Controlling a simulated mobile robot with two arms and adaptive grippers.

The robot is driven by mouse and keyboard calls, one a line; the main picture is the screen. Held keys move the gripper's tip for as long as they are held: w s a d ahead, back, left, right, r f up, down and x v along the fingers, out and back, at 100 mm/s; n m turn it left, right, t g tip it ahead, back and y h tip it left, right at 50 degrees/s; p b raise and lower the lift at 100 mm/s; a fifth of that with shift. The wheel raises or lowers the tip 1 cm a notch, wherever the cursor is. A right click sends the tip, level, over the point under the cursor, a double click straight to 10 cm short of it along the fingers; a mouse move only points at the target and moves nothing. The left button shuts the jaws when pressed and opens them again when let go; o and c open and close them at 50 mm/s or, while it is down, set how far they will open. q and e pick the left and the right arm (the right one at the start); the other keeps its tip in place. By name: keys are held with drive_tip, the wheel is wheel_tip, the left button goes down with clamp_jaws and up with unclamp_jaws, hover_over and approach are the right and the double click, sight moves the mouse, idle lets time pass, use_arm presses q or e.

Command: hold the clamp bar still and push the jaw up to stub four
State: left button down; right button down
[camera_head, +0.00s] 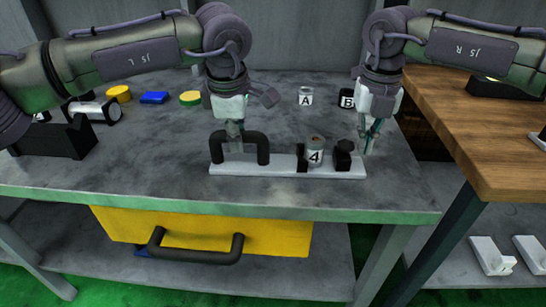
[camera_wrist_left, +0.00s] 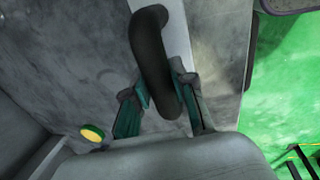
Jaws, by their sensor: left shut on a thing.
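The clamp bar (camera_head: 240,171) is a long white bar lying along the front of the grey table. A black arched handle (camera_head: 263,148) rises from its left part. My left gripper (camera_head: 236,143) is shut on this handle; the left wrist view shows its fingers on both sides of the handle (camera_wrist_left: 153,45). Stub four (camera_head: 315,156), a cylinder with a white label "4", stands upright at the bar, between a black block (camera_head: 301,158) and the black knobbed jaw (camera_head: 343,158). A small gap seems to separate jaw and stub. My right gripper (camera_head: 368,143) is just right of the jaw; its opening is unclear.
Stubs A (camera_head: 305,96) and B (camera_head: 347,100) stand further back. Yellow (camera_head: 118,93), blue (camera_head: 153,98) and green-yellow (camera_head: 190,98) pieces lie back left, near a black holder (camera_head: 60,140). A yellow drawer (camera_head: 200,230) is below. A wooden table (camera_head: 490,140) stands right.

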sight(342, 143)
drive_tip(key=shift+f, duration=1.85)
idle(0.8)
drive_tip(key=shift+r, duration=0.2)
drive_tip(key=shift+r, duration=1.6)
drive_tip(key=shift+s+a, duration=0.1)
drive_tip(key=shift+a, duration=2.1)
drive_tip(key=shift+r, duration=0.5)
drive_tip(key=shift+d+r, duration=0.15)
drive_tip(key=shift+r, duration=0.85)
drive_tip(key=shift+d+r, duration=0.2)
drive_tip(key=shift+r, duration=0.8)
drive_tip(key=shift+d+r, duration=0.15)
drive_tip(key=shift+r, duration=0.85)
